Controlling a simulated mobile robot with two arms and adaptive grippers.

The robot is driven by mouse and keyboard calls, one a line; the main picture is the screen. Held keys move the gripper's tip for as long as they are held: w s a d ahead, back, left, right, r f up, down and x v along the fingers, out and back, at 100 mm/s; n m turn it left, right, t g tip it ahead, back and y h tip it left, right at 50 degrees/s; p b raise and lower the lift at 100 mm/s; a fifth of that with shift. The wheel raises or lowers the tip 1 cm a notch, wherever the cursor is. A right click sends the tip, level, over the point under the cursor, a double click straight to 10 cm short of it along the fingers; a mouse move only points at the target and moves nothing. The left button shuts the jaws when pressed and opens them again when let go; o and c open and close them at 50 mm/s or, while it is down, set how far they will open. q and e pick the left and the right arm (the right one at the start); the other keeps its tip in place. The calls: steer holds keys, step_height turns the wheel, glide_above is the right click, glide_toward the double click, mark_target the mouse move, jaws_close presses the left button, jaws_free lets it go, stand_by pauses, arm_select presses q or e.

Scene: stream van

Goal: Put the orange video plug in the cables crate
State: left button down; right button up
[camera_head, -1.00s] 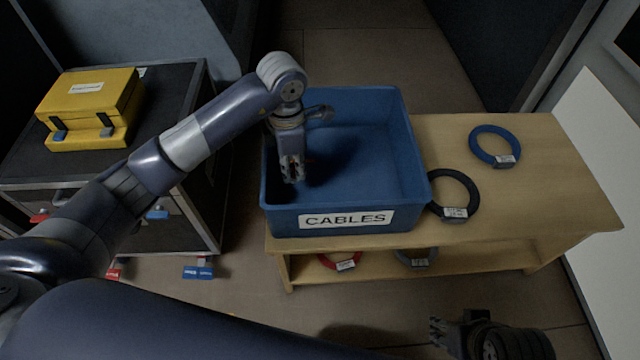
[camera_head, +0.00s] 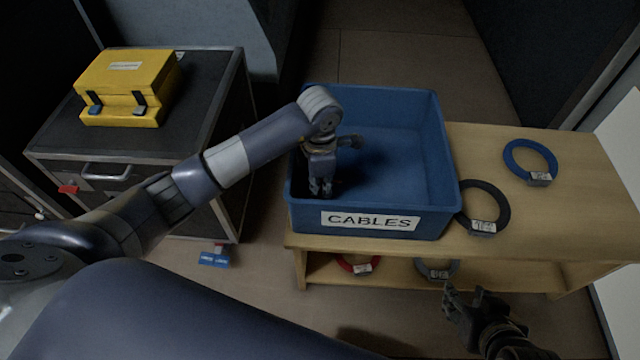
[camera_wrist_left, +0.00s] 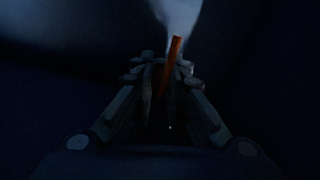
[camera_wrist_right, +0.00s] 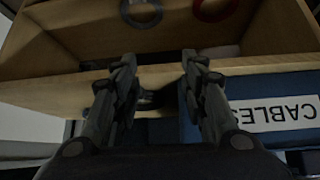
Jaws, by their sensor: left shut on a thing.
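The blue cables crate (camera_head: 436,150), with its CABLES label, stands on the wooden bench. My left gripper (camera_head: 320,190) points down inside the crate, near its left front corner. In the left wrist view the left gripper (camera_wrist_left: 168,95) is shut on the orange video plug (camera_wrist_left: 175,50), a thin orange piece between the fingertips. The plug cannot be made out in the head view. My right gripper (camera_head: 452,300) is in front of the bench, apart from the crate. In the right wrist view its fingers (camera_wrist_right: 157,65) are spread and empty. The crate's front (camera_wrist_right: 200,130) shows there too.
On the bench top (camera_head: 560,210), right of the crate, lie a black cable ring (camera_head: 504,207) and a blue one (camera_head: 549,153). Red (camera_head: 357,265) and grey (camera_head: 437,270) rings lie on the lower shelf. A yellow case (camera_head: 128,85) sits on a black cabinet (camera_head: 205,120) at left.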

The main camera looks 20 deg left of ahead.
steer(key=shift+w+r, duration=0.1)
steer(key=shift+w, duration=0.1)
arm_select(q)
steer(key=shift+f, duration=0.1)
steer(key=c, duration=1.6)
jaws_free()
arm_select(e)
steer(key=shift+w+a+r, duration=0.15)
arm_select(q)
step_height(320, 180, up, 5)
steer(key=shift+f+p, duration=0.1)
steer(key=shift+p, duration=0.6)
step_height(320, 180, up, 4)
steer(key=shift+f+p, duration=0.1)
steer(key=shift+p, duration=0.3)
step_height(320, 180, up, 3)
steer(key=shift+f, duration=0.2)
steer(key=shift+s+r+p, duration=0.1)
steer(key=shift+r+p, duration=0.2)
steer(key=shift+r, duration=0.25)
arm_select(e)
steer(key=s+d+g, duration=0.1)
steer(key=s+g, duration=0.1)
steer(key=s, duration=0.2)
steer(key=s+d+f+g+h, duration=0.1)
steer(key=s+g, duration=0.1)
steer(key=s, duration=0.2)
steer(key=shift+s+d+f, duration=0.2)
steer(key=shift+d+f, duration=0.1)
steer(key=shift+d, duration=0.05)
